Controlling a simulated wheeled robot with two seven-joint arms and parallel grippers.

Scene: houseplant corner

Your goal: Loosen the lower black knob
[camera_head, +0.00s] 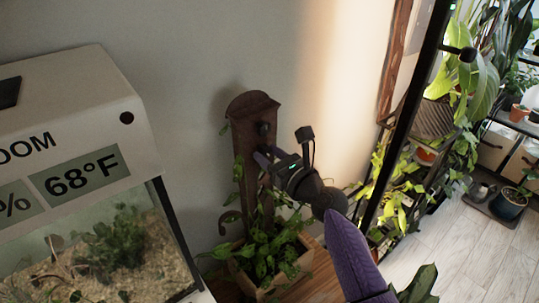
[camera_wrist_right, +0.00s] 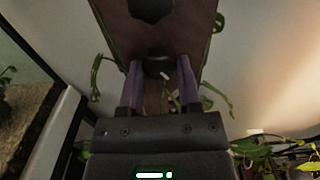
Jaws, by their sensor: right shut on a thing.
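A dark brown wooden post (camera_head: 253,107) with a rounded top stands against the wall in a planter box. Its upper black knob (camera_head: 264,129) shows above my right gripper (camera_head: 263,157), and also at the top of the right wrist view (camera_wrist_right: 151,9). The lower black knob (camera_wrist_right: 157,65) sits between the purple fingers of my right gripper (camera_wrist_right: 159,72), which is shut on it. In the head view the fingers and gripper body largely hide this knob. My left gripper is not in view.
A white terrarium (camera_head: 85,110) with a display reading 68°F stands at the left. Leafy vines climb around the post from the wooden planter (camera_head: 270,290). A black-framed shelf with plants (camera_head: 440,125) stands at the right, close to my right arm.

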